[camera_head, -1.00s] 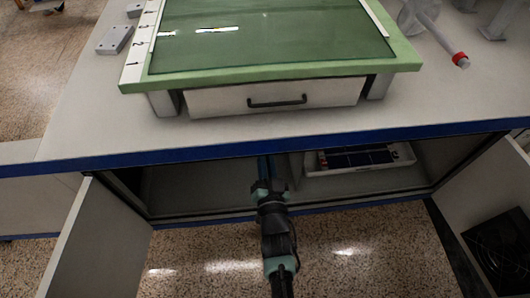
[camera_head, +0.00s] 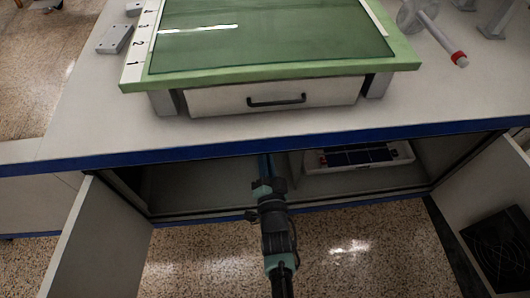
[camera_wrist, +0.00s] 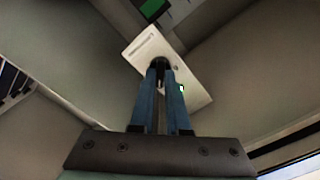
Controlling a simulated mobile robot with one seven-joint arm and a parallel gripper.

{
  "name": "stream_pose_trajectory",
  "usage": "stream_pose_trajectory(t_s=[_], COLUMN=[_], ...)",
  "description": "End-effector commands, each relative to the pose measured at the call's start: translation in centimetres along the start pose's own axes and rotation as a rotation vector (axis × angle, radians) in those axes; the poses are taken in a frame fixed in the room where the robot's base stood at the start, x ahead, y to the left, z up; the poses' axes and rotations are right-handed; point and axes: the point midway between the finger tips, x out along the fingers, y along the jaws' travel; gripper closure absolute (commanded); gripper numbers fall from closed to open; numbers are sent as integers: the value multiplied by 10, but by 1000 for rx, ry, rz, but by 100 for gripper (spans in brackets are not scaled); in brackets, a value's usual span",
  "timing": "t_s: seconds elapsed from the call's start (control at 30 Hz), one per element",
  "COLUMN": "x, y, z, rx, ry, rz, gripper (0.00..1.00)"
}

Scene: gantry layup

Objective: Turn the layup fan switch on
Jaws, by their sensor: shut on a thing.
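The switch is a white plate (camera_wrist: 194,92) on the inside of the cabinet, seen in the wrist view, with a dark knob (camera_wrist: 160,61) and a small lit green light (camera_wrist: 181,88). My gripper (camera_wrist: 160,72) has its two blue fingers closed around the dark knob. The fingers hide part of the knob, so its exact turn is hard to tell. In the head view my gripper (camera_head: 266,165) reaches into the open cabinet under the table; the switch is hidden there. A dark fan panel (camera_head: 500,250) is on the right cabinet door.
The cabinet doors stand open on the left (camera_head: 98,245) and right (camera_head: 485,185). A white tray with dark blue panels (camera_head: 401,158) lies inside at the right. The tabletop edge (camera_head: 220,151) is above my arm. A green-framed board (camera_head: 270,78) is on top.

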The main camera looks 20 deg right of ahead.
Motion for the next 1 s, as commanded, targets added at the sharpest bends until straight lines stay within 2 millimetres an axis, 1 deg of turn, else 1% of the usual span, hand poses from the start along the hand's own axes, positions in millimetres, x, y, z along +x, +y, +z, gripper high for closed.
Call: stream_pose_trajectory(t_s=[0.13,0.17,0.3,0.33,0.6,0.73,0.87,1.0], x=[0,0,0,0,-1,-9,-31,-64], y=[0,0,0,0,0,0,-2,-2], z=[0,0,0,0,0,0,-2,-2], rx=[3,3,2,2,0,-1,0,0], ry=[0,0,0,0,0,-3,-4,-5], rz=[1,1,1,1,1,2,2,4], gripper=[100,85,59,56,56,56,56,56])
